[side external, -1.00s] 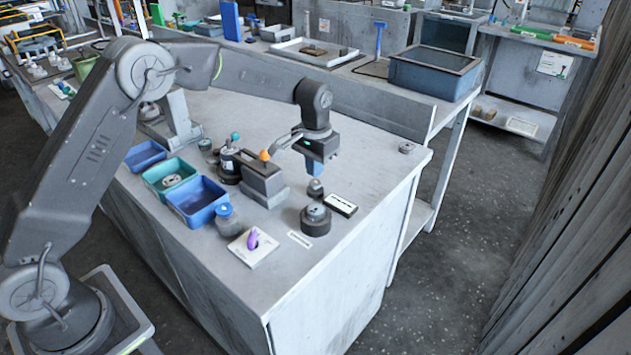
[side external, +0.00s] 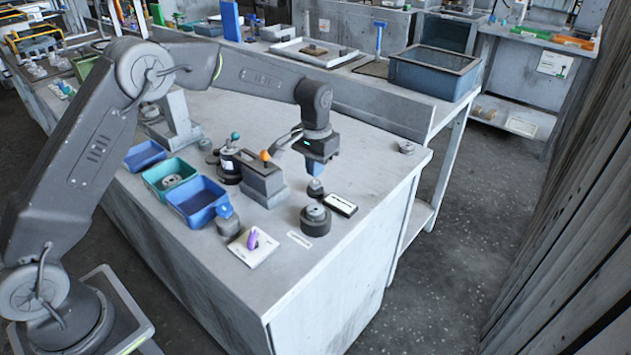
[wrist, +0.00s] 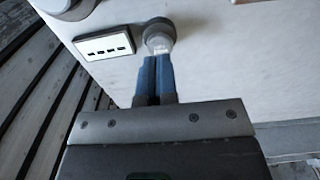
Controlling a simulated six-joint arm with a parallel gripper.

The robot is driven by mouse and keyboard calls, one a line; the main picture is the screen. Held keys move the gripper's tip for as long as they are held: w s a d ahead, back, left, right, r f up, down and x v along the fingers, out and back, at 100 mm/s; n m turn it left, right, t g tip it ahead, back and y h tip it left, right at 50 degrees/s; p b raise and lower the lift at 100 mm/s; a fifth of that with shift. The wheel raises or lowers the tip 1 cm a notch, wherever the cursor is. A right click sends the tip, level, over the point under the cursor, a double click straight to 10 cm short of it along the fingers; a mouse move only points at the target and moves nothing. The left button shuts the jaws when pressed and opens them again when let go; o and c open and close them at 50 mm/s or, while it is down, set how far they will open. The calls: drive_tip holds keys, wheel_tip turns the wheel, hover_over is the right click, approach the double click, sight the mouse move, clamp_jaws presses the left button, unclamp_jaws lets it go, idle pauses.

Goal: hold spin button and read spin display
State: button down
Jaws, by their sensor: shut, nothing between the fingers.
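The spin button is a small grey round knob (side external: 316,188) on the bench. It also shows in the wrist view as a pale-topped knob (wrist: 158,38) just beyond my fingertips. My gripper (side external: 314,175) points down right at the button, its blue fingers shut together and empty. The fingers (wrist: 157,60) overlap the button's near edge in the wrist view; I cannot tell whether they touch it. The spin display, a white panel with a dark frame (side external: 341,205), lies beside the button. In the wrist view the display (wrist: 104,44) shows several small dark marks, too small to read.
A dark round housing (side external: 315,220) stands just in front of the button and display. A grey block with an orange-tipped part (side external: 263,185) is to the left. Blue and green bins (side external: 197,201) and a white plate with a purple piece (side external: 252,247) are further left.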

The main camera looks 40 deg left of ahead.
sight(315, 182)
drive_tip(key=shift+f, duration=0.15)
drive_tip(key=shift+f, duration=1.35)
idle(1.0)
drive_tip(key=shift+r, duration=3.55)
